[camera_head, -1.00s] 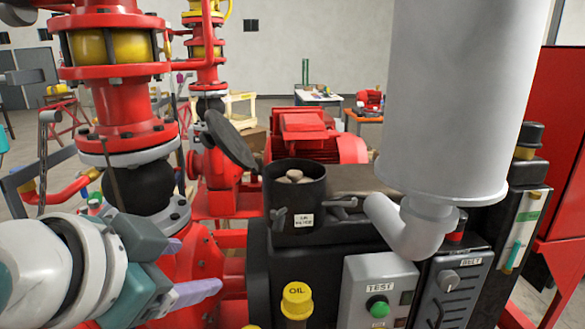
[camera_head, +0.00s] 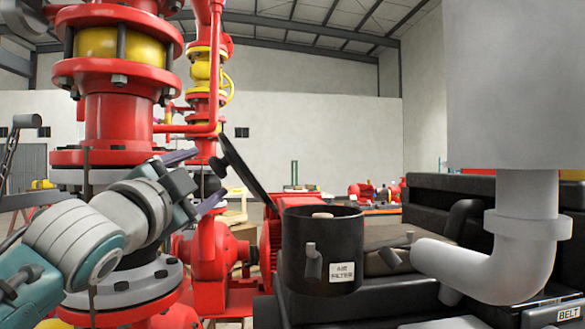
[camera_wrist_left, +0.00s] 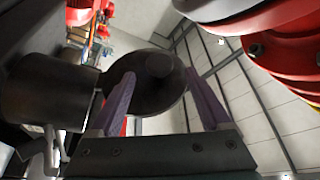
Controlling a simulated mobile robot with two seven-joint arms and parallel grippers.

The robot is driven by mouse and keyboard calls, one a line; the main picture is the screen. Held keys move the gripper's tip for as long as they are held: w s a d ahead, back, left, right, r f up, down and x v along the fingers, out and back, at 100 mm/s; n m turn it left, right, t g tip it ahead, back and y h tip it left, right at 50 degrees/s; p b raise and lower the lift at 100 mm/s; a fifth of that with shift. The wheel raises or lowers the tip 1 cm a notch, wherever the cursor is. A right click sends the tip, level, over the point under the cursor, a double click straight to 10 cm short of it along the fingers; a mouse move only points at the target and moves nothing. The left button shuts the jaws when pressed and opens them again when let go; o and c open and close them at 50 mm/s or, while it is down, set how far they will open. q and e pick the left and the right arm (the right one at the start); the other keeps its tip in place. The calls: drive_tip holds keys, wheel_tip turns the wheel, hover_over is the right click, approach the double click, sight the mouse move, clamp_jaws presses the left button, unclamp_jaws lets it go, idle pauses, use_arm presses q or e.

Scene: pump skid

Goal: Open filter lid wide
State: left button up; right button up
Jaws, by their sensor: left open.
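The black filter housing (camera_head: 322,250) stands upright with an "AIR FILTER" label, its top open and a pale element just showing inside. Its dark round lid (camera_head: 243,172) is raised and tilted back to the left of the rim, seen nearly edge-on. My left gripper (camera_head: 200,180) is open just left of the lid. In the left wrist view the lid (camera_wrist_left: 150,82) shows its round face between and beyond the two purple fingers; I cannot tell whether they touch it. The housing (camera_wrist_left: 48,90) lies at the left there. My right gripper is not in view.
Red and yellow pipework (camera_head: 118,100) stands close behind and beside my left arm. A grey exhaust pipe (camera_head: 500,262) rises right of the housing. A red pump body (camera_head: 205,252) sits behind, left of the housing. Open air lies above the housing.

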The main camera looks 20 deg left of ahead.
sight(218, 167)
use_arm(q)
drive_tip(key=shift+p+x, duration=0.35)
drive_tip(key=shift+x, duration=2.7)
clamp_jaws()
